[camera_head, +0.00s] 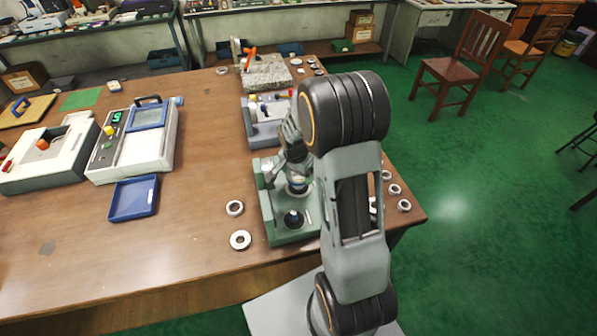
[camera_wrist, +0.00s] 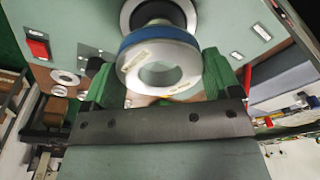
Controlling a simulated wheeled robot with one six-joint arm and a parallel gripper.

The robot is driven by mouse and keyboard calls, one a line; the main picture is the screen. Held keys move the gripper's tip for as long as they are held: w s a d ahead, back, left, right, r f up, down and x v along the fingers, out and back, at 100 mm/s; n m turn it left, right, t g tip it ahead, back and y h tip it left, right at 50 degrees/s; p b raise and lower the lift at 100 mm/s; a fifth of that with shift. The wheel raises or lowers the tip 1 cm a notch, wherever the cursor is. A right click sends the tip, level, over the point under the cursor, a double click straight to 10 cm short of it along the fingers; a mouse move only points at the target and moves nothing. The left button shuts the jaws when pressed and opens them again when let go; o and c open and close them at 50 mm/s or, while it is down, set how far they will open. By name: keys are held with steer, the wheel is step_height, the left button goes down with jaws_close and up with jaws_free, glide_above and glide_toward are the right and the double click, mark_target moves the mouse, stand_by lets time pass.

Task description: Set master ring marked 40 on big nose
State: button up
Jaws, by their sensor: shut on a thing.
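The master ring (camera_wrist: 188,75) is a silver ring with a blue band round its outer edge and a small pale label. Its mark is too small to read. My gripper (camera_wrist: 165,80) is shut on it, with green fingers on either side. Behind the ring in the wrist view is a dark round nose (camera_wrist: 133,12) on the pale green gauge face; I cannot tell whether they touch. In the head view my gripper (camera_head: 297,172) is over the green gauge (camera_head: 268,222), and the ring is mostly hidden there. A second dark nose (camera_head: 293,219) stands nearer the front.
Two loose rings (camera_head: 240,240) lie left of the gauge, and several more (camera_head: 394,189) lie right of my arm. A grey fixture (camera_head: 262,133) stands behind the gauge.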

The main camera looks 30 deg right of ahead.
steer(key=shift+f+b, duration=0.3)
steer(key=shift+f, duration=0.15)
steer(key=shift+r, duration=0.1)
steer(key=shift+r, duration=0.2)
steer(key=shift+r+p, duration=0.5)
steer(key=shift+r, duration=0.1)
steer(key=shift+f+b, duration=0.4)
steer(key=shift+b, duration=0.1)
stand_by(0.8)
steer(key=shift+f+b, duration=0.4)
steer(key=shift+f, duration=0.1)
steer(key=o, duration=1.2)
steer(key=shift+c, duration=0.2)
step_height(320, 180, up, 14)
steer(key=a, duration=0.1)
steer(key=shift+s+a+b, duration=0.25)
steer(key=shift+s+b, duration=0.15)
steer(key=shift+b, duration=0.05)
